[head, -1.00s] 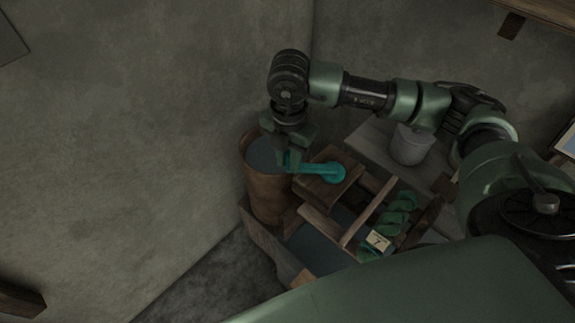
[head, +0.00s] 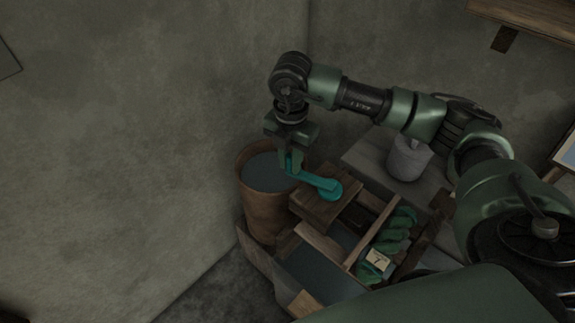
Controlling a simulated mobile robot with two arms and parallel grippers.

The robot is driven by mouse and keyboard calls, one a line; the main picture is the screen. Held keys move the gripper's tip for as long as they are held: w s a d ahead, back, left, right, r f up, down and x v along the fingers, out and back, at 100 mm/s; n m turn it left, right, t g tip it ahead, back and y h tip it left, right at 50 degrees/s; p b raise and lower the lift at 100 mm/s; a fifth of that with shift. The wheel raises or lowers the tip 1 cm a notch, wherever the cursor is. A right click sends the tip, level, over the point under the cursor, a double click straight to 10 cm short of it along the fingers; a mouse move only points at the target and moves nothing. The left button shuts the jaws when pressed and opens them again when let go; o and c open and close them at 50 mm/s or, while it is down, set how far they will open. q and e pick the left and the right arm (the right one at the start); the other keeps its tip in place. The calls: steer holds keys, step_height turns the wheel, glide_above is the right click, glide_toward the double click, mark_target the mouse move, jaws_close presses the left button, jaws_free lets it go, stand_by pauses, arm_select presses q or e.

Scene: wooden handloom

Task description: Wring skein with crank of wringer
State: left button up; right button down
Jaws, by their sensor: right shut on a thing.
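The teal crank (head: 320,184) sits on top of the wooden block of the wringer (head: 317,207), with its round hub at the right and its arm reaching up and left. My right gripper (head: 290,164) points down and is shut on the crank's handle end, beside the bucket. A green twisted skein (head: 401,226) lies in the right part of the wooden frame below, with a small pale tag (head: 378,259) on it. I cannot tell whether this skein is linked to the crank. My left gripper is not in view.
A brown bucket (head: 262,213) with grey liquid stands left of the wringer. A wooden trough (head: 300,258) lies in front. Walls close in behind and left.

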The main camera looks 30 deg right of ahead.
steer(key=s+d+b, duration=0.2)
steer(key=s+d, duration=0.1)
steer(key=d, duration=1.1)
steer(key=shift+s+d+f, duration=0.2)
steer(key=shift+d+f, duration=0.1)
steer(key=shift+d, duration=0.1)
stand_by(1.5)
steer(key=shift+d, duration=0.1)
stand_by(2.1)
